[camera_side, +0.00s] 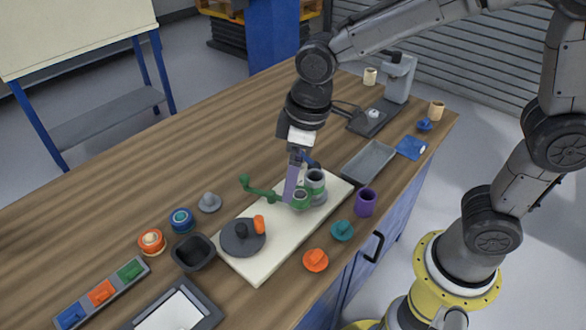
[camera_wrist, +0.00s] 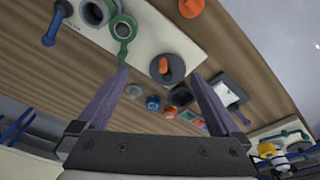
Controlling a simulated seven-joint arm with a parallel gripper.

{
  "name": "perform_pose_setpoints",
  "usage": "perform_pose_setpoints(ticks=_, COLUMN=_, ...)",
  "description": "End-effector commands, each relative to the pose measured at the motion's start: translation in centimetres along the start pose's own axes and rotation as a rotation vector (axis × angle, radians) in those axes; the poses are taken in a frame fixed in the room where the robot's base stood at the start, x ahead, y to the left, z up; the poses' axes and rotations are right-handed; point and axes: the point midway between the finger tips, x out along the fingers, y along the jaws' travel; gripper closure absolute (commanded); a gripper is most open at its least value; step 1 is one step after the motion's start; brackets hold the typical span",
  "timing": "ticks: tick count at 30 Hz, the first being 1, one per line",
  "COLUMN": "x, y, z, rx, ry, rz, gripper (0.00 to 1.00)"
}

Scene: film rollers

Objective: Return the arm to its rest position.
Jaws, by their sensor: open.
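My gripper (camera_side: 295,190) is above the cream board (camera_side: 233,262) in the side view, close to a grey cylinder (camera_side: 316,183) with green parts and a green crank arm (camera_side: 262,192). In the wrist view my gripper (camera_wrist: 160,77) has its two purple fingers spread wide with nothing between the tips. The green ring and crank (camera_wrist: 123,30) lie just beyond the left fingertip there. Whether a finger touches the green part cannot be told from the side view.
A grey disc with an orange knob (camera_side: 238,245) sits on the board. A purple cup (camera_side: 366,202), teal piece (camera_side: 342,231), orange piece (camera_side: 315,261), grey tray (camera_side: 368,163) and dark bowl (camera_side: 193,254) stand around it. A grey stand machine (camera_side: 398,80) is at the back.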

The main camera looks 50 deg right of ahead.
Motion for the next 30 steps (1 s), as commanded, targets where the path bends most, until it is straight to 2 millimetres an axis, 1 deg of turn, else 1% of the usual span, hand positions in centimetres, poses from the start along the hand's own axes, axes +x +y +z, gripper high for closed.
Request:
perform_pose_setpoints(ticks=1, x=-2.0, y=1.0, z=1.7, rx=0.058, ry=0.035, rz=0.014, gripper=0.00)
perform_pose_setpoints(ticks=3, x=-4.1, y=2.0, z=4.0, rx=0.132, ry=0.073, rz=0.032, gripper=0.00)
perform_pose_setpoints(ticks=5, x=-5.7, y=2.6, z=6.1, rx=0.194, ry=0.108, rz=0.048, gripper=0.00)
perform_pose_setpoints(ticks=6, x=-6.6, y=2.9, z=7.5, rx=0.237, ry=0.131, rz=0.060, gripper=0.00)
perform_pose_setpoints(ticks=10, x=-8.7, y=3.3, z=12.1, rx=0.366, ry=0.201, rz=0.097, gripper=0.00)
perform_pose_setpoints(ticks=12, x=-9.3, y=3.2, z=14.2, rx=0.425, ry=0.234, rz=0.115, gripper=0.00)
perform_pose_setpoints(ticks=15, x=-9.7, y=2.9, z=16.6, rx=0.492, ry=0.270, rz=0.136, gripper=0.00)
perform_pose_setpoints(ticks=18, x=-9.7, y=2.7, z=18.0, rx=0.533, ry=0.292, rz=0.149, gripper=0.00)
perform_pose_setpoints(ticks=21, x=-9.7, y=2.5, z=18.6, rx=0.552, ry=0.302, rz=0.155, gripper=0.00)
perform_pose_setpoints(ticks=30, x=-9.7, y=2.5, z=18.7, rx=0.555, ry=0.303, rz=0.156, gripper=0.00)
